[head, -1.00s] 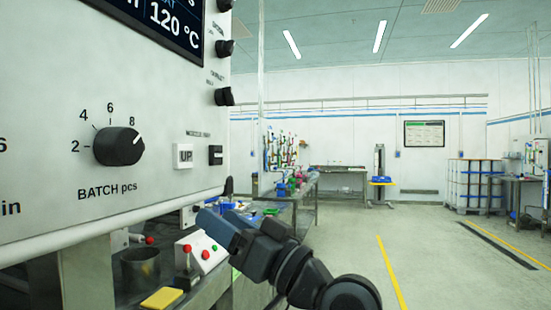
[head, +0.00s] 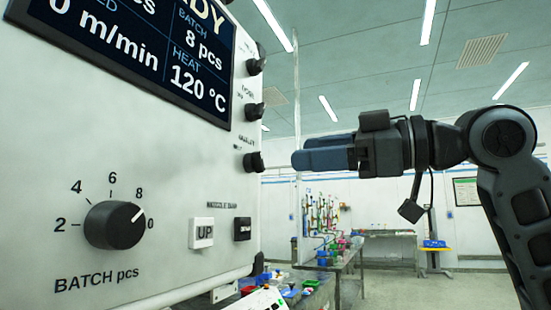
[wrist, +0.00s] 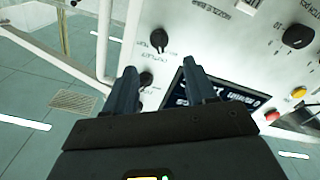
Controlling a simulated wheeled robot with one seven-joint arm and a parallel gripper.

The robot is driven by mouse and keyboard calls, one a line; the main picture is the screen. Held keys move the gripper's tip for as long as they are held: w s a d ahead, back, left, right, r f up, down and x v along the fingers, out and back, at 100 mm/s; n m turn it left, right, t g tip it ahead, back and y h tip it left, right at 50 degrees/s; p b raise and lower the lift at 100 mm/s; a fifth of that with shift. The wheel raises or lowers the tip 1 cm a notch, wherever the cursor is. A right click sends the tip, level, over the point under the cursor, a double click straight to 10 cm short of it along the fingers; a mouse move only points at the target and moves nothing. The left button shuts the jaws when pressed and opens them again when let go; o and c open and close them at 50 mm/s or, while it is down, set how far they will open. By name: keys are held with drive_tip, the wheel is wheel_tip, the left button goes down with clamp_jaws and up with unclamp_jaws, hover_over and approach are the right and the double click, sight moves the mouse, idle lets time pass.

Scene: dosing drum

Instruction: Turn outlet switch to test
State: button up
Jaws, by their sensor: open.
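The white machine panel (head: 170,160) carries three black rotary switches in a column near its right edge: an upper one (head: 256,66), a middle one (head: 254,111) and a lower one (head: 253,162). Their labels are too small to read surely, so I cannot tell which is the outlet switch. My gripper (head: 297,159) is open and empty, pointing left at the lower switch's height, apart from it. In the wrist view, its fingers (wrist: 158,72) flank one black switch (wrist: 146,78); another switch (wrist: 158,40) lies beyond the fingertips.
The wrist view shows a red button (wrist: 272,116) and a yellow one (wrist: 299,92). A cluttered bench (head: 345,260) stands behind.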

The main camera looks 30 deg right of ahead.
sight(256, 160)
drive_tip(key=shift+p+x, duration=0.55)
drive_tip(key=shift+x, duration=3.35)
drive_tip(key=c, duration=1)
drive_tip(key=shift+m, duration=0.3)
drive_tip(key=m+p, duration=0.3)
drive_tip(key=m, duration=0.1)
drive_tip(key=m+p, duration=0.4)
drive_tip(key=shift+w+d+r, duration=0.15)
drive_tip(key=shift+r, duration=0.05)
drive_tip(key=shift+f+m+p, duration=0.2)
drive_tip(key=shift+m+p, duration=1.2)
drive_tip(key=shift+m, duration=0.2)
drive_tip(key=shift+d, duration=0.1)
